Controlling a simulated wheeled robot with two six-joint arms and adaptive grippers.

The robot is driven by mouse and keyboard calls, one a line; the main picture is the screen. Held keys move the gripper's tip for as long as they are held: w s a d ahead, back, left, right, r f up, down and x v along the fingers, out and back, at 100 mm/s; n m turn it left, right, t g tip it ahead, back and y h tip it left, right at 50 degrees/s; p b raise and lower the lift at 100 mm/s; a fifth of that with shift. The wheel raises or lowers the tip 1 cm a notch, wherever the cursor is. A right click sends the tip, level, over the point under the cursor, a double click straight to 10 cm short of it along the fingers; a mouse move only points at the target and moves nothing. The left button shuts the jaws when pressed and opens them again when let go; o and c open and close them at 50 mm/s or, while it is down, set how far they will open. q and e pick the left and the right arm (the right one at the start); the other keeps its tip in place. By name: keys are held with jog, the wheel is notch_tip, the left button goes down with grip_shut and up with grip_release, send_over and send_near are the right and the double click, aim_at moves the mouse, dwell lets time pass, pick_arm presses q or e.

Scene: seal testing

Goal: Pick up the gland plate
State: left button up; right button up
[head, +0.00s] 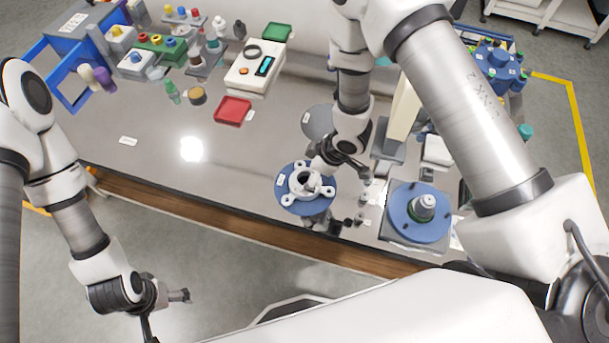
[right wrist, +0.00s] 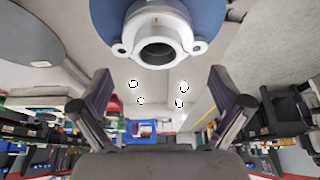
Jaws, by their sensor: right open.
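The gland plate (head: 306,183) appears to be the pale ring with a round central opening and bolt ears. It lies on a blue round disc (head: 285,197) near the table's front edge. In the right wrist view, the gland plate (right wrist: 155,35) is at the top centre, ahead of the fingers. My right gripper (head: 345,170) is just above and right of it, partly hiding it in the head view. Its fingers (right wrist: 160,85) are spread apart with nothing between them. My left gripper (head: 168,311) hangs empty in front of the table at lower left, fingers apart.
A second blue disc (head: 402,222) with a metal shaft stands close on the right. Small dark parts sit between the two. A grey round plate (head: 317,121) lies behind. A red tray (head: 233,110) and a white meter (head: 247,75) are farther back.

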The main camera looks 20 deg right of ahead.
jog(key=x, duration=0.2)
jog(key=p+x, duration=0.1)
jog(key=x, duration=0.2)
jog(key=shift+w+d+f, duration=0.1)
jog(key=shift+d+f, duration=0.05)
jog(key=shift+d, duration=0.05)
jog(key=shift+c, duration=1.1)
jog(key=shift+s+r, duration=0.25)
jog(key=shift+s, duration=0.05)
jog(key=c, duration=1.1)
jog(key=shift+w, duration=0.1)
jog(key=shift+c, duration=0.4)
